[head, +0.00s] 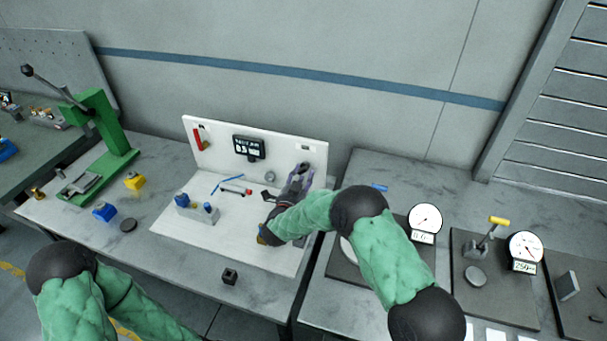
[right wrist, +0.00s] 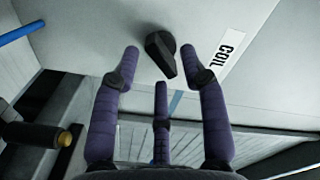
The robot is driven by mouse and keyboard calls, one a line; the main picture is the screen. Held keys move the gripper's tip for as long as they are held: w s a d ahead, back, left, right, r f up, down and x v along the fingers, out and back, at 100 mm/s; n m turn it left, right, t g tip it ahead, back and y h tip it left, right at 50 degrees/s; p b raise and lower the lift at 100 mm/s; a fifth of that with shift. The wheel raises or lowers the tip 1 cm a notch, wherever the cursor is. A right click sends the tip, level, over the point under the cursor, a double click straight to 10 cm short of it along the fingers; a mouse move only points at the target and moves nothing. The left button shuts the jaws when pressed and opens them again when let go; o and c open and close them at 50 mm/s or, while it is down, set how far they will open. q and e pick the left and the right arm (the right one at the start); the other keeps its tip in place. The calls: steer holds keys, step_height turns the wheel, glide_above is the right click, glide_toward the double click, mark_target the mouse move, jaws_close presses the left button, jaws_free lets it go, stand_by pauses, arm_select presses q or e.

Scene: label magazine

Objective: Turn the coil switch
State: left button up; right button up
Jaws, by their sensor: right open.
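The coil switch is a black pointed knob (right wrist: 160,52) on a pale panel in the right wrist view. Its tip points down and slightly right. A white label (right wrist: 225,54) reading COIL is to its right. My right gripper (right wrist: 161,66) is open, with purple fingers spread on either side of the knob and a third finger below; I see no clear contact. In the head view my right gripper (head: 303,172) is at the right end of the white back panel (head: 282,143), and the knob is hidden behind it. My left gripper is out of the head view; only the arm shows.
A small black display (head: 249,148) is on the panel. A green press (head: 105,135) stands at left. Round gauges (head: 425,218) stand on the right bench.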

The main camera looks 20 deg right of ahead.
steer(key=v, duration=1)
steer(key=shift+s+a, duration=0.2)
steer(key=shift+s, duration=0.05)
steer(key=shift+r, duration=0.1)
